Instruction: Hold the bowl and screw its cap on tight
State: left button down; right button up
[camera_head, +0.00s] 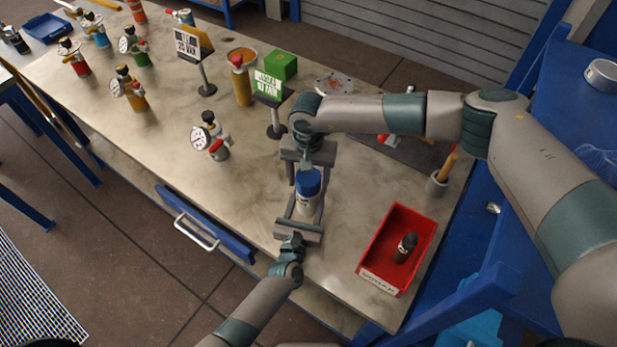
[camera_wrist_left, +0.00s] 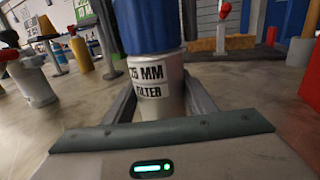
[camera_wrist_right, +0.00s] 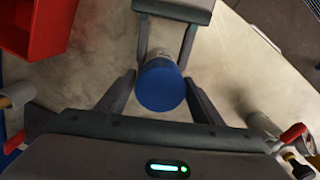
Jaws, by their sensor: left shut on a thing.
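The bowl (camera_head: 304,205) is a pale upright cylinder labelled "25 MM FILTER"; its label shows in the left wrist view (camera_wrist_left: 150,90). A blue cap (camera_head: 308,182) sits on top of it; how tight it is cannot be told. My left gripper (camera_head: 300,214) is shut on the bowl from the near side, a finger on each side. My right gripper (camera_head: 309,166) is above the cap. In the right wrist view its fingers stand on both sides of the cap (camera_wrist_right: 160,85), open, with gaps showing.
A red bin (camera_head: 414,222) with a dark fitting (camera_head: 405,247) inside stands to the right. A gauge fitting (camera_head: 211,137), a green sign (camera_head: 268,85), a yellow cylinder (camera_head: 241,80) and a green box (camera_head: 281,65) stand farther back. The table (camera_head: 225,190) is bare left of the bowl.

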jog(key=c, duration=0.8)
jog(key=shift+o, duration=0.2)
jog(key=m, duration=0.9)
jog(key=shift+m, duration=0.4)
jog(key=o, duration=1.1)
jog(key=shift+o, duration=0.2)
jog(key=shift+r, duration=0.1)
jog(key=shift+r, duration=2.2)
